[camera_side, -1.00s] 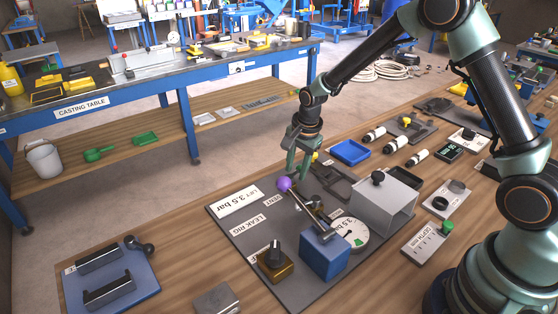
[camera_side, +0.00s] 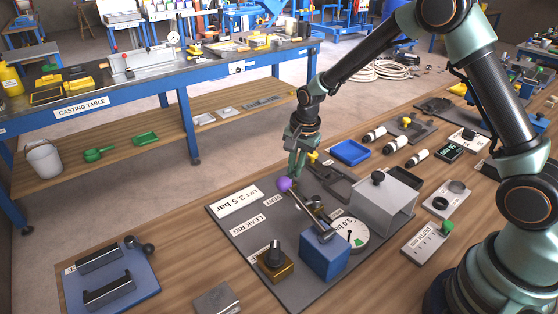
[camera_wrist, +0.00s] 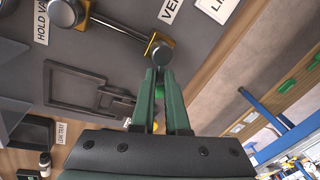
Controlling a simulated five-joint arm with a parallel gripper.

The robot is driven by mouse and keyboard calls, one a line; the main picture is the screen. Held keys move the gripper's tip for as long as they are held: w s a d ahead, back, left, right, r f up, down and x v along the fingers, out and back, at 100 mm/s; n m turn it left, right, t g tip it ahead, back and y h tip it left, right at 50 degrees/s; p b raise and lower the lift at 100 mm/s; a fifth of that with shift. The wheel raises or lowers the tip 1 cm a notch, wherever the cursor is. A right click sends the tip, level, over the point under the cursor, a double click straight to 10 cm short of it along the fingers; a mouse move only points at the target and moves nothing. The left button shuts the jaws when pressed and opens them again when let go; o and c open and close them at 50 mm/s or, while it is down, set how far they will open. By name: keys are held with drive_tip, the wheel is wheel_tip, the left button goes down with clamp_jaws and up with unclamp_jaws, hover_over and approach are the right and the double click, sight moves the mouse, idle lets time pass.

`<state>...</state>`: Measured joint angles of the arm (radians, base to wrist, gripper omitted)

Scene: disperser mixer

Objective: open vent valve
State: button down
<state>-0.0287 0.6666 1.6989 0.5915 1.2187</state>
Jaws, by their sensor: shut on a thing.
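In the wrist view the vent valve (camera_wrist: 162,54) shows as a round dark grey knob over a brass-coloured body, beside the partly cut-off VENT label (camera_wrist: 171,9). My gripper's fingertips (camera_wrist: 159,72) are close together at this knob, shut on it. In the side view my gripper (camera_side: 297,177) points down at the grey leak rig board (camera_side: 230,222), right behind a purple ball (camera_side: 284,184) on a slanted lever. The valve's knob is hidden there behind the ball and fingers.
The purple-ball lever rises from a blue block (camera_side: 325,256). A dial gauge (camera_side: 351,236) and a grey box (camera_side: 383,203) stand to the right. A dark knob on a brass-coloured base (camera_side: 275,262) is at the front. A blue tray (camera_side: 350,152) lies behind.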

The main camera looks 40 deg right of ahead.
drive_tip(key=c, duration=0.9)
unclamp_jaws()
drive_tip(key=shift+c, duration=0.2)
wheel_tip(320, 180, up, 12)
drive_tip(key=s, duration=0.2)
drive_tip(key=shift+s, duration=0.1)
drive_tip(key=shift+o, duration=1.4)
drive_tip(key=shift+d, duration=0.2)
drive_tip(key=w+f, duration=0.1)
drive_tip(key=f, duration=0.3)
drive_tip(key=w+d+f+m, duration=0.1)
drive_tip(key=f, duration=0.3)
drive_tip(key=w+f+m, duration=0.1)
drive_tip(key=f, duration=0.3)
drive_tip(key=shift+d, duration=0.4)
